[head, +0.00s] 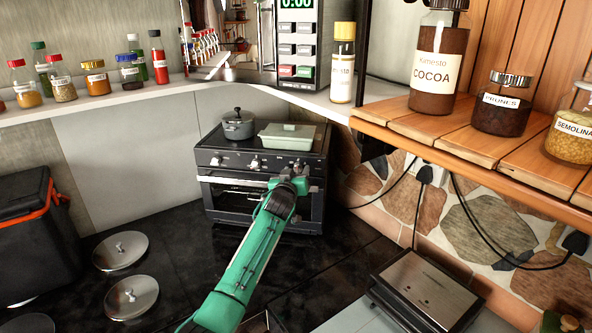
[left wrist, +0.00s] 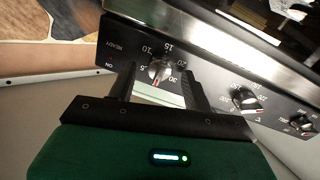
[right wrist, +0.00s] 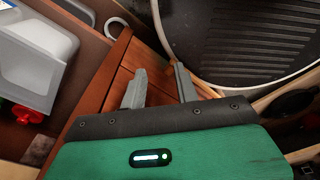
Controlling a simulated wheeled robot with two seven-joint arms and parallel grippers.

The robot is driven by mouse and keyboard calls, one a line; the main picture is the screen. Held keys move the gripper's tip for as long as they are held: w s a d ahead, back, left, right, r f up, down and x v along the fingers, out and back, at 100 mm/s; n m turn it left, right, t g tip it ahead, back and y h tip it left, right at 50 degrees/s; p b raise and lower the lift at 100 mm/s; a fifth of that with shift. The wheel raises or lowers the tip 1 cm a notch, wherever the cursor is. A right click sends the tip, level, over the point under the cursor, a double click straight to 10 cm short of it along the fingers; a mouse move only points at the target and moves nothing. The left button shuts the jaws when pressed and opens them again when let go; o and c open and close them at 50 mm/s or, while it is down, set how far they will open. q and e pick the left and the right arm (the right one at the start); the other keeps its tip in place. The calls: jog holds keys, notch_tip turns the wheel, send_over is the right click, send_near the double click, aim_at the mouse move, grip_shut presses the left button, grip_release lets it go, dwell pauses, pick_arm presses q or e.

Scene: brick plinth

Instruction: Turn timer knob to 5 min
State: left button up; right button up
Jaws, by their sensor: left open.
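The toaster oven (head: 260,190) stands on the dark worktop in the head view, its knobs along the front top edge. In the left wrist view the timer knob (left wrist: 160,67) sits on a dark panel inside a printed scale of minutes. A small red mark shows on its lower side, near the gap between 5 and 30; its exact reading is hard to tell. My left gripper (head: 290,180) is at the oven's right front. Its open fingers (left wrist: 160,78) straddle the knob in that view; contact is not clear. My right gripper (right wrist: 158,80) is open and empty, away from the oven.
A pot (head: 239,126) and a lidded pale green dish (head: 287,136) stand on the oven. Two more knobs (left wrist: 243,99) (left wrist: 302,122) lie along the panel. A wooden shelf (head: 480,149) with jars overhangs at right. Pan lids (head: 121,250) lie at left.

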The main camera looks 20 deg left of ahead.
pick_arm(q)
jog(key=shift+w, duration=0.3)
jog(key=c, duration=1)
jog(key=shift+o, duration=0.2)
jog(key=m, duration=0.5)
jog(key=shift+m, duration=0.3)
jog(key=m, duration=0.5)
jog(key=shift+d+m+g+y, duration=0.1)
jog(key=shift+m+g+y, duration=0.2)
jog(key=shift+m, duration=0.1)
